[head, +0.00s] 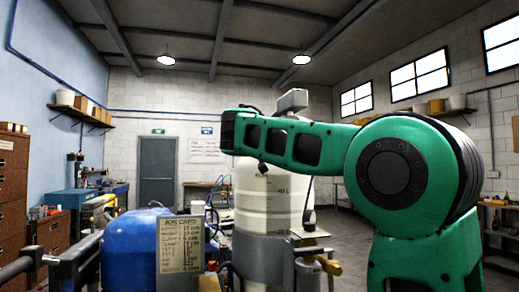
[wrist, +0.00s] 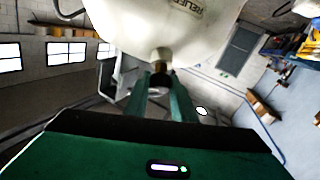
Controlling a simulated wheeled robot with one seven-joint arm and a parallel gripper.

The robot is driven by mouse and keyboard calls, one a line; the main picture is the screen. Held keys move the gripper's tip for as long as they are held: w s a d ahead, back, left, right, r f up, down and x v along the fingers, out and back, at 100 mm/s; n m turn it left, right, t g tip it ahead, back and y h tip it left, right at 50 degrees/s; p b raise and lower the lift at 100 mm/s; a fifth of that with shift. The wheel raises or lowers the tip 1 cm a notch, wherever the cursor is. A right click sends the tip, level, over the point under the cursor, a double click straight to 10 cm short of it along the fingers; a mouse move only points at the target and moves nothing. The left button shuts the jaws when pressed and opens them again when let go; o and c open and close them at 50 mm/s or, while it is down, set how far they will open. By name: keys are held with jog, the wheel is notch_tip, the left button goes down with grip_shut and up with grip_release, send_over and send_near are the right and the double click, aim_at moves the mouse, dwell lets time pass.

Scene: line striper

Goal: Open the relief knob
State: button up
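The relief knob (wrist: 160,79) shows in the wrist view as a dark piece at the end of a tan fitting (wrist: 160,57), below a pale rounded body. The letters "RELIEF" (wrist: 186,6) are on that body, partly cut off by the top edge. My gripper (wrist: 160,77) has its two green fingers on either side of the knob, with the tips close to it. I cannot tell whether the fingers touch it. In the head view my green arm reaches left across the pale tank (head: 268,205); my fingers and the knob cannot be made out there.
A blue tank (head: 132,240) and a sign headed "JOB CARD" (head: 180,245) stand at front left. A brown cabinet (head: 14,185) is at the left edge. A grey door (head: 157,168) is in the back wall. Shelves line the side walls.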

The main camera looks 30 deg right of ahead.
jog(key=c, duration=0.4)
jog(key=shift+w+a+m+h, duration=0.15)
jog(key=shift+m+h, duration=0.15)
jog(key=shift+m, duration=0.1)
jog(key=shift+m+g+h, duration=0.5)
jog(key=shift+m+g, duration=0.1)
jog(key=shift+m, duration=0.2)
jog(key=o, duration=1)
jog(key=shift+s+a, duration=0.1)
jog(key=shift+s, duration=0.15)
jog(key=v, duration=1)
